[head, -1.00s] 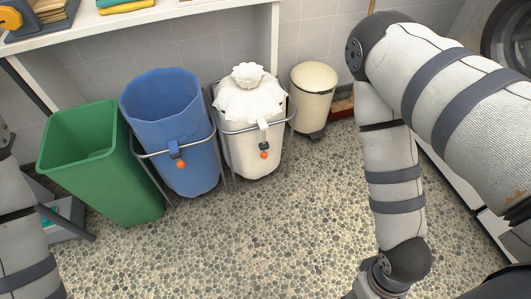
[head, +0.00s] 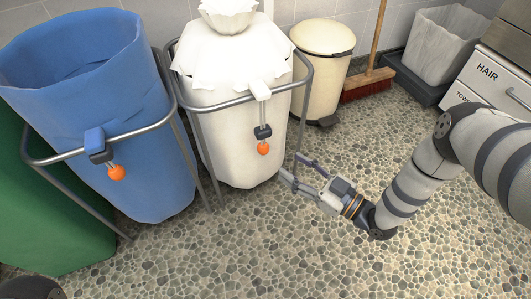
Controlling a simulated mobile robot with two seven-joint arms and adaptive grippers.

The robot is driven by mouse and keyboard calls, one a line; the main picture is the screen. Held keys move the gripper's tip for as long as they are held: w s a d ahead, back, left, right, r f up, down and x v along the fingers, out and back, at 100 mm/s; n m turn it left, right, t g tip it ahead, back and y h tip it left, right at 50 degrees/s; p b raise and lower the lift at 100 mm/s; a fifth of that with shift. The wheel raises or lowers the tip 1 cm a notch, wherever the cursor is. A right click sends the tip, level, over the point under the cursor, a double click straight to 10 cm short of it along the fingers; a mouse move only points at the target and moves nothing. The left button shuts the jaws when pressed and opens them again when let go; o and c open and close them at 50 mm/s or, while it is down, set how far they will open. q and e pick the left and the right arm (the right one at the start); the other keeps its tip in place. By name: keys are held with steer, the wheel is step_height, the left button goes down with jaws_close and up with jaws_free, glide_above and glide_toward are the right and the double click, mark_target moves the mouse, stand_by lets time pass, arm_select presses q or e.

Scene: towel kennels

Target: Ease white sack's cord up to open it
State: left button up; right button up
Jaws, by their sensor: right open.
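The white sack (head: 235,125) hangs in a metal frame with its top gathered shut into a ruffled bunch (head: 228,14). Its white cord (head: 260,90) comes out at the front rim and hangs down through a dark cord lock (head: 262,131) to an orange ball (head: 263,149). My right gripper (head: 289,171) is open and empty, low and to the right of the orange ball, apart from it; its fingers point left toward the sack's lower right side. Only a dark rounded piece of my left arm shows at the bottom left corner; its gripper is out of view.
An open blue sack (head: 150,165) in its own frame stands to the left, with a green bin (head: 40,225) beyond it. A cream pedal bin (head: 322,70), a broom (head: 368,82) and a grey bin (head: 445,45) stand behind right. The pebbled floor in front is clear.

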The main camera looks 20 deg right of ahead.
mark_target(268, 151)
steer(key=b+x, duration=0.2)
steer(key=x, duration=0.7)
steer(key=shift+f, duration=0.1)
steer(key=shift+s, duration=0.1)
jaws_close()
